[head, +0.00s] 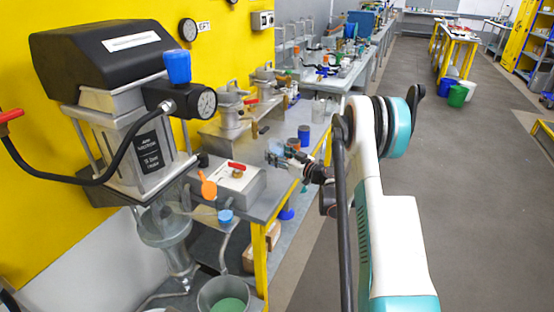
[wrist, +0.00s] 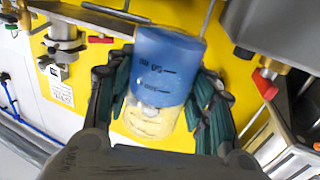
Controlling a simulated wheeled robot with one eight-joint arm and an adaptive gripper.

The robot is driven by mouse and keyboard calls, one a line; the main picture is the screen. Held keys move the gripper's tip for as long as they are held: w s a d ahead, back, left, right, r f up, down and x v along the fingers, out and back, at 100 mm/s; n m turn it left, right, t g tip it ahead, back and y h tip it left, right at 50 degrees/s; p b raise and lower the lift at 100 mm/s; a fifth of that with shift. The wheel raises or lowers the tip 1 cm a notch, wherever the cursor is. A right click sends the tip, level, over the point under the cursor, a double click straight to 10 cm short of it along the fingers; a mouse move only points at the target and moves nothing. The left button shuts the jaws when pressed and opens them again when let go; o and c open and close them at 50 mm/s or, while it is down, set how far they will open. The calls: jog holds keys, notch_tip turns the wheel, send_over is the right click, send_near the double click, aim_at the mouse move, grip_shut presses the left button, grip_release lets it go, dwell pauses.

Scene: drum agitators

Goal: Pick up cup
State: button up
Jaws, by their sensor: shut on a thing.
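A blue cup (wrist: 168,62) with dark measuring marks fills the middle of the wrist view. Below its blue part is a pale yellow part (wrist: 150,120); I cannot tell whether that belongs to the cup. My gripper (wrist: 160,95) is shut on the cup, with its dark green fingers along both sides. In the head view my gripper (head: 283,157) is over the grey bench, at its right edge. The held cup is small there and hard to make out.
A dark blue cup (head: 303,134) stands on the bench near my gripper. Another blue cup (head: 177,67) sits on the black-topped agitator (head: 105,55). A grey box with a red switch (head: 232,180) is left of my gripper. Open floor (head: 440,150) lies to the right.

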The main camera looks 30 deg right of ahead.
jog(key=shift+r+p, duration=1.6)
jog(key=shift+r, duration=3.6)
jog(key=s+a+f+n+g+y+b, duration=0.3)
jog(key=s+a+f+n+g+y, duration=0.1)
jog(key=a, duration=0.3)
jog(key=s+a+f+n+g+y+b, duration=0.3)
jog(key=s+a+f+n+g+y, duration=0.1)
jog(key=a, duration=0.4)
jog(key=shift+s+f+n+g+y+b, duration=0.25)
jog(key=shift+s+n+g+y+b, duration=0.35)
jog(key=shift+s+y, duration=0.6)
jog(key=shift+s+a+r, duration=0.1)
jog(key=shift+a, duration=0.05)
jog(key=shift+s+a+r+n+g+h, duration=0.15)
jog(key=shift+s+a+n+h, duration=0.1)
jog(key=shift+a+n+h, duration=0.5)
jog(key=shift+s+a+r+n+g+h, duration=0.1)
jog(key=shift+s+a+n+h, duration=0.25)
jog(key=shift+n+h, duration=0.5)
jog(key=shift+s+a+r+n+g+h, duration=0.15)
jog(key=shift+a+n+h, duration=0.45)
jog(key=shift+h, duration=0.4)
jog(key=shift+a+f, duration=0.1)
jog(key=shift+a, duration=0.05)
jog(key=shift+s+a+f+n+h+p, duration=0.1)
jog(key=shift+f+n+h+p, duration=0.25)
jog(key=shift+h+p, duration=0.4)
